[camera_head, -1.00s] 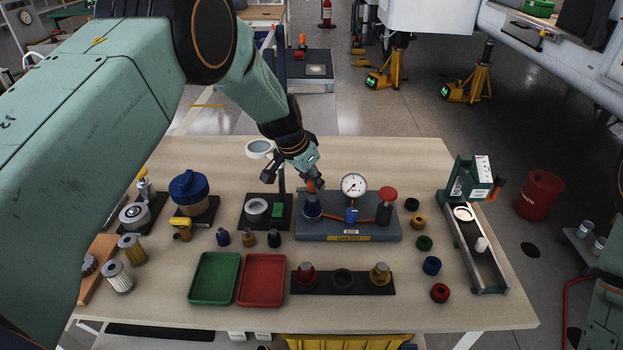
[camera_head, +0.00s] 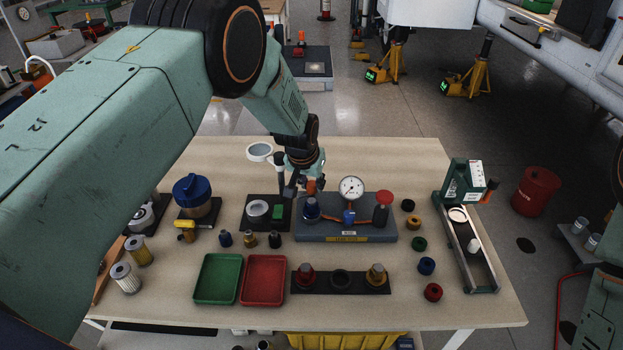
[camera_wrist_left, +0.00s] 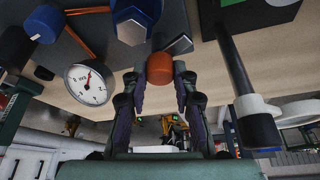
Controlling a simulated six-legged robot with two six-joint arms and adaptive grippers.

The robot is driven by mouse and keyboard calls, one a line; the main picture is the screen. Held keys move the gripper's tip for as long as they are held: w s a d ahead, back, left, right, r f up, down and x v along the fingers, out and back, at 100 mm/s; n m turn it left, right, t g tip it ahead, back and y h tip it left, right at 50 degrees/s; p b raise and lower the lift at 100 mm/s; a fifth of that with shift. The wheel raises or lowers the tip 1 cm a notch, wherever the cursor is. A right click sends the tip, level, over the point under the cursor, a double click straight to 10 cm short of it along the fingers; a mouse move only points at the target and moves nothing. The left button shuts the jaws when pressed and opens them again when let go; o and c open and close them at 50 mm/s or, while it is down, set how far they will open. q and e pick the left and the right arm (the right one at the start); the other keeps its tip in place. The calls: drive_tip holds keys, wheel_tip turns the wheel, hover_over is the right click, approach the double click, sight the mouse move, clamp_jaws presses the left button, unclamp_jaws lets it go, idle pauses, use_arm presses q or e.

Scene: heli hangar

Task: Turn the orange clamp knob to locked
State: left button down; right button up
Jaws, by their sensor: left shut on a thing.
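The orange clamp knob (camera_head: 311,186) sits at the left end of the grey gauge block (camera_head: 370,230), just behind a blue fitting (camera_head: 311,208). My left gripper (camera_head: 302,188) is down at the knob from behind. In the left wrist view the orange knob (camera_wrist_left: 160,68) lies between the two fingertips of the left gripper (camera_wrist_left: 160,74), which are shut on it. The dial gauge (camera_head: 351,189) stands right of the knob. It also shows at the left of the wrist view (camera_wrist_left: 88,83). Whether the knob is turned to locked cannot be read. My right gripper is not in view.
A dark post (camera_head: 281,175) with a round magnifier (camera_head: 259,152) stands close left of the gripper. Green (camera_head: 217,279) and red (camera_head: 263,280) trays lie in front. The table behind the gauge is clear.

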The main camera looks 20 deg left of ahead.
use_arm(q)
drive_tip(key=shift+f+n+y+b, duration=0.1)
drive_tip(key=shift+n+y+b, duration=0.3)
drive_tip(key=shift+n+b, duration=0.5)
drive_tip(key=n+y+b, duration=0.1)
drive_tip(key=n+b, duration=0.1)
drive_tip(key=b, duration=0.1)
drive_tip(key=n+y+b, duration=0.1)
drive_tip(key=n+b, duration=0.2)
drive_tip(key=b, duration=0.1)
drive_tip(key=shift+d+f+n+g, duration=0.1)
drive_tip(key=shift+d+n+g, duration=0.05)
drive_tip(key=shift+n+g, duration=0.15)
drive_tip(key=n+b, duration=0.2)
drive_tip(key=shift+n+g+y, duration=0.3)
drive_tip(key=shift+y, duration=0.1)
drive_tip(key=shift+r+n+g+b, duration=0.2)
drive_tip(key=shift+n+g+b, duration=0.3)
drive_tip(key=shift+n, duration=1)
drive_tip(key=c, duration=1.1)
unclamp_jaws()
drive_tip(key=shift+d+r+y, duration=0.1)
drive_tip(key=shift+y, duration=0.2)
drive_tip(key=shift+o, duration=0.3)
